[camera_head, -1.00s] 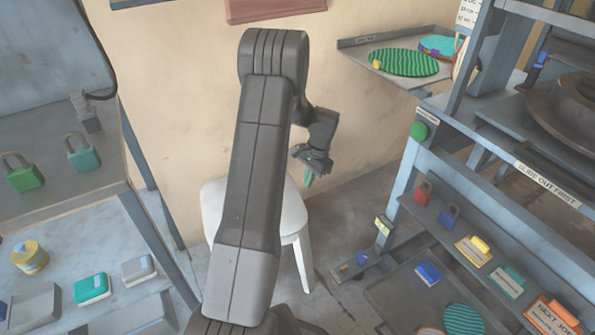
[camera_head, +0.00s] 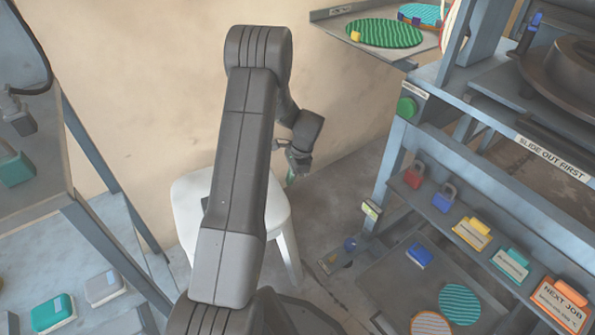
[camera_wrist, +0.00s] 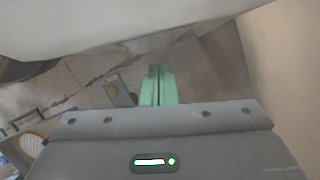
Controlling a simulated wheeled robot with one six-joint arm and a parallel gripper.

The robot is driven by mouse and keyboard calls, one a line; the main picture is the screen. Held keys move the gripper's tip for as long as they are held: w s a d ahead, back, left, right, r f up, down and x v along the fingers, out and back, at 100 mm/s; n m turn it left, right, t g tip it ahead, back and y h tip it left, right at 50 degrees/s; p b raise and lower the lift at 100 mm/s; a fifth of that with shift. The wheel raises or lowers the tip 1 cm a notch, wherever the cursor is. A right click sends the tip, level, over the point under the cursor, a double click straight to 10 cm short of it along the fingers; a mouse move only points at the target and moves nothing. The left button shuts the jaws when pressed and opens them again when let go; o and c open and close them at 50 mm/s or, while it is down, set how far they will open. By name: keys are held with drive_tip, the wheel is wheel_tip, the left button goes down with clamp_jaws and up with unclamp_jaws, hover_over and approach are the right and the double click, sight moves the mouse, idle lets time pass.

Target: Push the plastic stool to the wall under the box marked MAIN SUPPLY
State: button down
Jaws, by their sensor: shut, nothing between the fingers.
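The white plastic stool (camera_head: 190,203) stands upright on the floor near the beige wall (camera_head: 170,110). My arm crosses in front of it and hides the middle of its seat. In the wrist view a pale rounded surface, likely the stool (camera_wrist: 110,22), fills the top edge. My gripper (camera_head: 291,178) points down beside the stool's far right seat edge. Its green fingertips (camera_wrist: 159,84) are together, with nothing between them. I cannot tell whether they touch the stool. No box marked MAIN SUPPLY is in view.
A blue-grey press frame (camera_head: 400,150) with shelves of padlocks and tags stands at right. A bench (camera_head: 115,215) stands close at left. A tray with green discs (camera_head: 330,14) juts out at upper right. Floor (camera_head: 335,205) shows between stool and press.

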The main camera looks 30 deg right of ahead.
sight(274, 177)
drive_tip(key=shift+w+a+r, duration=0.1)
drive_tip(key=shift+w+a, duration=0.1)
drive_tip(key=shift+a, duration=0.5)
drive_tip(key=shift+w+a+r, duration=0.1)
drive_tip(key=shift+w+a, duration=0.05)
drive_tip(key=shift+a, duration=0.55)
drive_tip(key=shift+w+a+p, duration=0.15)
drive_tip(key=shift+w+a, duration=0.05)
drive_tip(key=shift+a, duration=0.6)
drive_tip(key=shift+w+a+p, duration=0.15)
drive_tip(key=shift+w+a, duration=0.05)
drive_tip(key=shift+a, duration=0.6)
drive_tip(key=shift+d, duration=0.15)
